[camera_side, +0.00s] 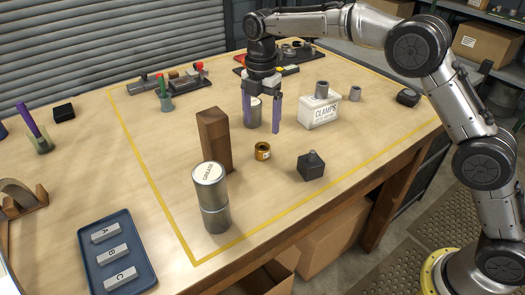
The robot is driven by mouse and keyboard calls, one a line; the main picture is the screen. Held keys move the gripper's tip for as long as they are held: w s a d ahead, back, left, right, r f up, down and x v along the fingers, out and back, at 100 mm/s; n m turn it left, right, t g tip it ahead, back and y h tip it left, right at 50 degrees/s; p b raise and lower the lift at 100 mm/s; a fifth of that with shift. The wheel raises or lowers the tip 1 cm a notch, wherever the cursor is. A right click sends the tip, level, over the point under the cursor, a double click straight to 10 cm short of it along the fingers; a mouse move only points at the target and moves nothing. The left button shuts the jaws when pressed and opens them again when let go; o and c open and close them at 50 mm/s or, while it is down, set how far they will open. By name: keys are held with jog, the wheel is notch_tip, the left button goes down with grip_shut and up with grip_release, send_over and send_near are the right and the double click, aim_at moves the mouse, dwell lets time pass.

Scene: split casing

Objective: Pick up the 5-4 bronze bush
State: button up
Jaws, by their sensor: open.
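A small bronze-coloured ring-shaped bush (262,152) stands on the wooden table, near the middle of the yellow-lined area. Its marking is too small to read. My gripper (261,125) points down with two purple fingers spread apart. It is open and above the table, a little behind the bush in the picture. A grey can (253,112) shows between and behind the fingers. I cannot tell the exact height of the fingertips over the table.
A wooden block (214,140) and a grease can (211,200) stand left of the bush. A dark block with a knob (311,167) lies to its right. A white clamps box (319,112) stands behind right. A blue tray (87,240) holds blocks A, B, C at front left.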

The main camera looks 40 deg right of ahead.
aim_at(262, 146)
notch_tip(262, 146, down, 9)
jog(key=shift+s+f, duration=0.1)
jog(key=shift+s, duration=0.05)
grip_shut()
dwell(0.7)
jog(key=shift+r, duration=0.2)
